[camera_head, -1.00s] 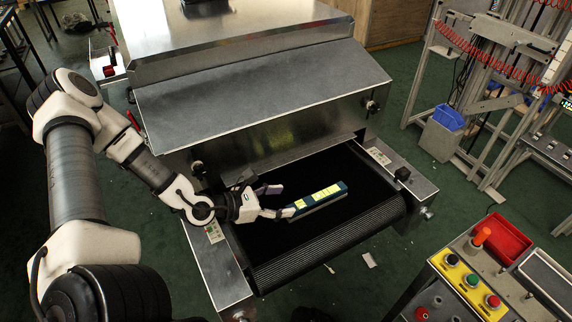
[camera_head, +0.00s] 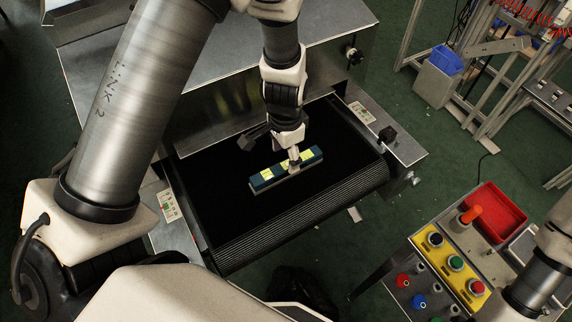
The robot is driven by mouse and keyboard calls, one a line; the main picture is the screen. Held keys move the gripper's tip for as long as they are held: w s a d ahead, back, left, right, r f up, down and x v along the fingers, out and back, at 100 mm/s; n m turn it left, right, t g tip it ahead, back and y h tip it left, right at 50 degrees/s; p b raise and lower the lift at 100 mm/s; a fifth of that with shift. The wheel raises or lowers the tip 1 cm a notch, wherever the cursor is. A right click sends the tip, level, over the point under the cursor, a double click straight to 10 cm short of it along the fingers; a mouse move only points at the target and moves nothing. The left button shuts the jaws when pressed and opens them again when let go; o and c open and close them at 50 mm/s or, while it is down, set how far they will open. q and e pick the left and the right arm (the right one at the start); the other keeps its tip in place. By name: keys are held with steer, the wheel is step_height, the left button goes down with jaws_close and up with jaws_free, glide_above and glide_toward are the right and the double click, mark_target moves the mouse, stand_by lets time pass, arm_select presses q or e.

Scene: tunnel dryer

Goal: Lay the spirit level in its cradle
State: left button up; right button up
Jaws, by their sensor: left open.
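The spirit level (camera_head: 268,178), a dark blue bar with yellow-green patches, lies flat on the black belt. A grey strip shows along its near lower side; I cannot tell whether this is part of the level or a cradle. My left gripper (camera_head: 293,160) points down over the middle of the level, open, with one finger in front of its near side. The far finger is mostly hidden, and contact cannot be made out. I cannot make out a separate cradle. My right gripper is out of view.
The belt (camera_head: 225,200) is otherwise clear around the level. The steel dryer housing (camera_head: 215,120) rises behind it. A control box (camera_head: 445,262) with coloured buttons and a red tray (camera_head: 495,213) stands at the lower right, close to my right arm.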

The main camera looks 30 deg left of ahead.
mark_target(287, 164)
arm_select(q)
step_height(287, 164, down, 5)
steer(key=shift+w+d+r, duration=0.1)
steer(key=shift+w+d, duration=0.05)
steer(key=shift+c, duration=0.7)
steer(key=shift+s, duration=0.2)
jaws_close()
steer(key=shift+r, duration=0.1)
steer(key=shift+r, duration=0.1)
